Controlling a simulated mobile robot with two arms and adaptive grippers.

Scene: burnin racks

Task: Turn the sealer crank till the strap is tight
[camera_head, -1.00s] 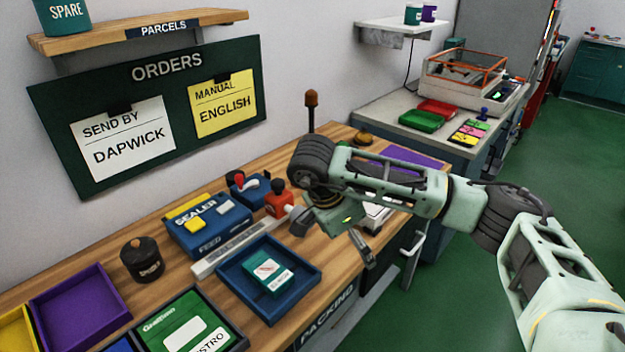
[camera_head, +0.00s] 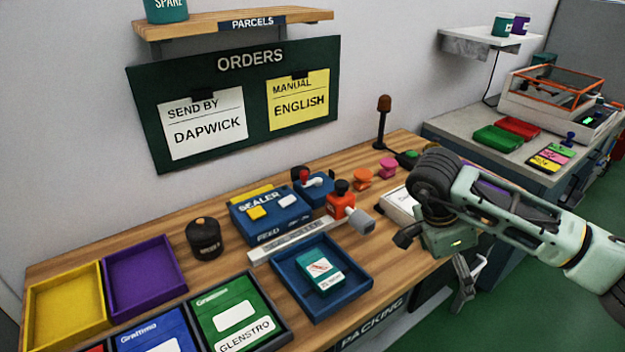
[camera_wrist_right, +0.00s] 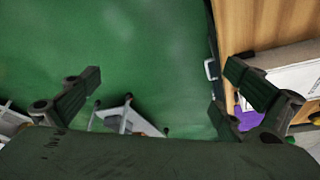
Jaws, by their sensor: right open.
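The blue sealer (camera_head: 270,218), labelled SEALER, sits on the wooden bench with a yellow and a white key on top. Right of it stands a red block (camera_head: 341,204) with a black knob and a grey cylinder (camera_head: 358,222) sticking out toward the front. Behind is a blue unit (camera_head: 318,190) with a red-tipped lever. I cannot tell which part is the crank, and I see no clear strap. My right gripper (camera_head: 468,285) hangs past the bench's front edge, right of these parts, touching none. In the wrist view its fingers (camera_wrist_right: 163,82) are wide apart over green floor, empty. My left gripper is out of view.
A blue tray (camera_head: 284,292) with a teal packet stands before the sealer. A black pot (camera_head: 205,238), yellow tray (camera_head: 100,310) and purple tray (camera_head: 183,281) lie left. A lamp post (camera_head: 382,125) stands at the back.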

